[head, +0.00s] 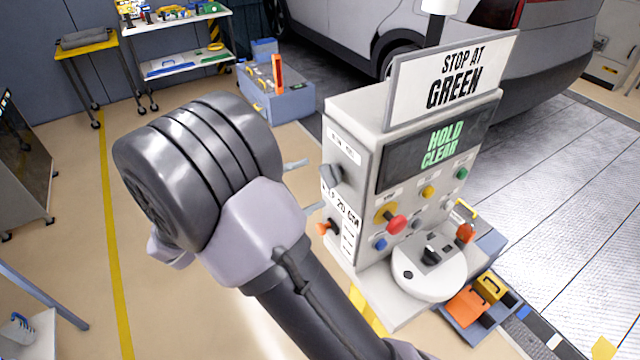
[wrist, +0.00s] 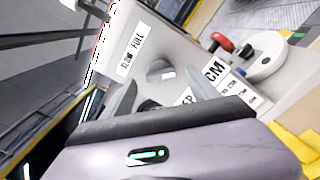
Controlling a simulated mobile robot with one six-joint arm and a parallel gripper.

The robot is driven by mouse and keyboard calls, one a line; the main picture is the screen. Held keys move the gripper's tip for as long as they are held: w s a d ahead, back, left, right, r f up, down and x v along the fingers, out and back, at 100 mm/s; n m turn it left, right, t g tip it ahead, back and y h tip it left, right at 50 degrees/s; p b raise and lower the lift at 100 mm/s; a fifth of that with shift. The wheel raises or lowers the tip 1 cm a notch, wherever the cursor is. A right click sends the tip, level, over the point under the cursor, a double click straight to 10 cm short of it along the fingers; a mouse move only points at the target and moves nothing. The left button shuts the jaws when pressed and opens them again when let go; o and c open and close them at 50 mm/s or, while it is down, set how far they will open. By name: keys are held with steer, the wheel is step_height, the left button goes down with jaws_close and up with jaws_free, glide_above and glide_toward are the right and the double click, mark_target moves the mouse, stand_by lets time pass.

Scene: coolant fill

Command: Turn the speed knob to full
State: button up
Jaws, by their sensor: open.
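The speed knob (head: 331,175) is a grey knob on the left side face of the white console, below a small label. In the wrist view the knob (wrist: 160,70) is beside the "SLOW FULL" label (wrist: 132,52). My gripper (head: 303,185) is left of the console, its two thin fingers pointing towards that side face. In the wrist view my gripper (wrist: 160,84) is open, with the knob ahead between the fingertips. The fingers appear apart from the knob. Nothing is held. A dark part between the fingers is partly hidden by the gripper body.
An orange handle (head: 326,228) sticks out of the same side face, lower down. The console front (head: 367,232) carries coloured buttons and a white dial (head: 430,272). A sign (head: 455,75) tops it. A car (head: 540,50) stands behind.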

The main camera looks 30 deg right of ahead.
mark_target(324, 178)
steer(key=shift+d, duration=2)
